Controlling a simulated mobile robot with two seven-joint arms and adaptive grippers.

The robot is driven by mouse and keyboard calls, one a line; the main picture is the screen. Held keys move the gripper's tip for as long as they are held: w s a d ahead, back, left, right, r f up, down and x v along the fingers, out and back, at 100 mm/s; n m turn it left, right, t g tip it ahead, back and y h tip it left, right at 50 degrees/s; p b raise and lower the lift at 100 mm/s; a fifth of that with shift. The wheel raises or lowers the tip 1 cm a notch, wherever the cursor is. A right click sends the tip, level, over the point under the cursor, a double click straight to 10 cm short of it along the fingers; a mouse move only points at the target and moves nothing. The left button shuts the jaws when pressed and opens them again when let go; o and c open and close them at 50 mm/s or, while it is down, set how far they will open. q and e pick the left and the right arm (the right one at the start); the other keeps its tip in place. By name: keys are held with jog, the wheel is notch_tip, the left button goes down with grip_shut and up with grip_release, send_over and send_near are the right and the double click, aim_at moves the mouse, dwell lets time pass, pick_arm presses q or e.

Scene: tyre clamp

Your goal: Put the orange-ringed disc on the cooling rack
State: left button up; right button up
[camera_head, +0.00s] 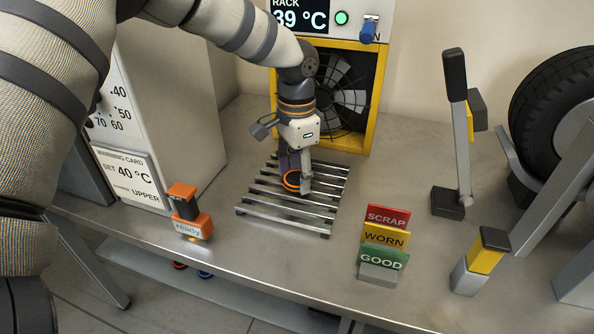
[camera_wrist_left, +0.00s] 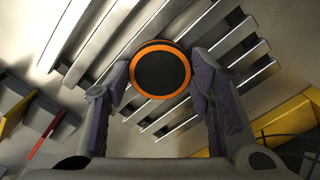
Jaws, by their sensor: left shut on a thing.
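The orange-ringed disc (camera_wrist_left: 160,69) is dark with an orange rim and sits between the two fingers of my left gripper (camera_wrist_left: 160,80) in the left wrist view. In the head view the disc (camera_head: 292,181) shows partly, with my left gripper (camera_head: 298,180) shut on it from above. The cooling rack (camera_head: 260,205), made of parallel metal bars, lies directly under the disc. I cannot tell whether the disc touches the bars. My right gripper is not in view.
A yellow-framed fan (camera_head: 378,100) with a 39 °C display stands behind the rack. An orange "ready" stamp-like object (camera_head: 190,212) stands left of it. SCRAP, WORN and GOOD cards (camera_head: 384,240) stand to the right. A tyre (camera_head: 555,110) and an upright lever (camera_head: 460,130) are further right.

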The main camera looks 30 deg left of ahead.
aim_at(297, 179)
pick_arm(q)
jog(key=o, duration=1.2)
jog(key=shift+c, duration=0.2)
notch_tip(297, 179, up, 12)
jog(key=shift+r, duration=0.1)
